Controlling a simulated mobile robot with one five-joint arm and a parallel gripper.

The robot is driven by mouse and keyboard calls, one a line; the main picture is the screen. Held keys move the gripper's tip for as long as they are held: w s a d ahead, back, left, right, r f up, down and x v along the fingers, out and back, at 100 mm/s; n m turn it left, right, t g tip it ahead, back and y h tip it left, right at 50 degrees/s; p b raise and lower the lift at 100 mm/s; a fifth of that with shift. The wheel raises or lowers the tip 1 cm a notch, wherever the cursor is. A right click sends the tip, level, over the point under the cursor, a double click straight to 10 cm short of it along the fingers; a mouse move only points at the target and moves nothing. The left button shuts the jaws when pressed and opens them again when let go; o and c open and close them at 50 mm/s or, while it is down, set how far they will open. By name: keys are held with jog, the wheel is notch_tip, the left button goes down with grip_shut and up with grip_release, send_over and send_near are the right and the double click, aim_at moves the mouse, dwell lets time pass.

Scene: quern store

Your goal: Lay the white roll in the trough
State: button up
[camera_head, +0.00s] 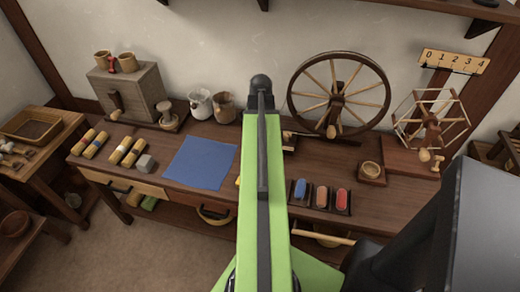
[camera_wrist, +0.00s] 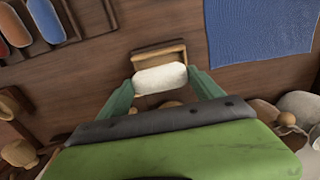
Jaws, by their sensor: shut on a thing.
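The white roll (camera_wrist: 160,79) is between the two green fingers of my gripper (camera_wrist: 164,84) in the wrist view. My gripper is shut on it, one finger at each end. A small wooden trough (camera_wrist: 158,50) lies directly behind the roll in that view, and the roll covers much of its inside. I cannot tell whether the roll touches the trough or hangs just above it. In the head view my green arm hides the gripper and the roll. Part of the trough (camera_head: 289,142) shows at the arm's right side.
A blue cloth (camera_head: 200,162) lies left of my arm on the bench (camera_head: 255,220). A blue, an orange and a red roll in dark holders (camera_head: 322,209) lie to the right.

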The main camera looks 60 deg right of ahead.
jog(key=shift+w+f, duration=0.15)
jog(key=shift+w, duration=0.05)
notch_tip(320, 180, down, 4)
jog(key=b, duration=0.4)
jog(key=shift+f, duration=0.15)
jog(key=shift+r, duration=0.25)
jog(key=shift+f, duration=0.25)
jog(key=o, duration=1.3)
jog(key=shift+r, duration=0.1)
notch_tip(320, 180, up, 13)
jog(key=p, duration=1.2)
jog(key=shift+f, duration=0.3)
